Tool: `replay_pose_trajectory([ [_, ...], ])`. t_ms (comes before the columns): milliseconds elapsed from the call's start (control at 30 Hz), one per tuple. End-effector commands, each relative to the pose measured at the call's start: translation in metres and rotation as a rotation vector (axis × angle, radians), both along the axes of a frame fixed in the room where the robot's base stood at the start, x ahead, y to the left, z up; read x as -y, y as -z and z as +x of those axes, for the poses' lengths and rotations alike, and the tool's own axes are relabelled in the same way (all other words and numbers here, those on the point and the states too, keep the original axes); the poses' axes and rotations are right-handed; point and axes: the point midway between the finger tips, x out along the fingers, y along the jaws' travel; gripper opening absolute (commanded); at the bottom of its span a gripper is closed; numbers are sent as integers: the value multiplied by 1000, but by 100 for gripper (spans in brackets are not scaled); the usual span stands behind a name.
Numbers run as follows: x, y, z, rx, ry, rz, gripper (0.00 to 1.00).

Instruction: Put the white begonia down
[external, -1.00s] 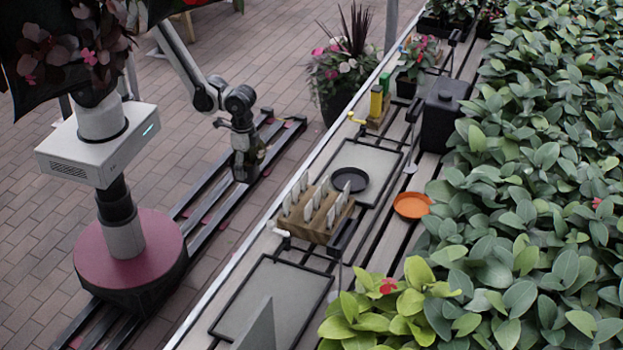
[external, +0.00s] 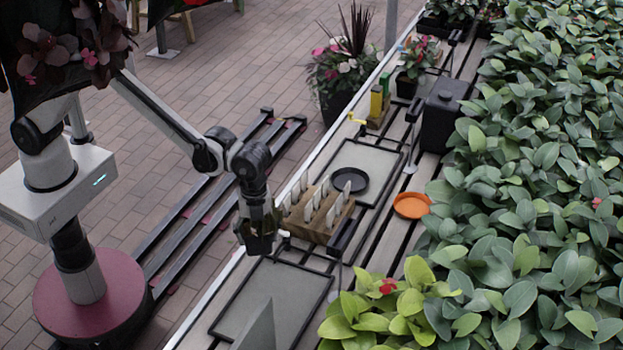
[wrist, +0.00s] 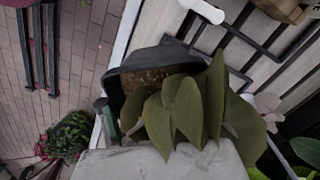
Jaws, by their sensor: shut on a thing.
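My gripper (external: 258,224) is shut on the dark pot of a plant, which I take to be the white begonia (external: 257,243). In the external view the pot is small and dark and hangs at the left edge of the bench, and its leaves are hard to make out. In the wrist view the begonia (wrist: 185,112) shows broad green leaves over brown soil in a dark pot. A pale shape beside the leaves may be a flower. The fingertips are mostly hidden there.
Below right is a grey tray (external: 301,290) on the bench. A wooden block with white tags (external: 316,222) stands beside the gripper. A black saucer (external: 349,180), an orange saucer (external: 411,205) and a black box (external: 441,118) are farther off. Dense foliage (external: 540,190) fills the right.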

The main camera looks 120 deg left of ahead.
Motion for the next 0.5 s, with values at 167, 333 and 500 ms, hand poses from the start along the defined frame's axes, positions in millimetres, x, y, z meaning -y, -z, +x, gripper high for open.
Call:
replay_pose_trajectory([
  [167,-27,-25,50,0,293,0,28],
  [333,-44,-42,77,0,498,0,28],
  [500,-51,-50,88,0,596,0,28],
])
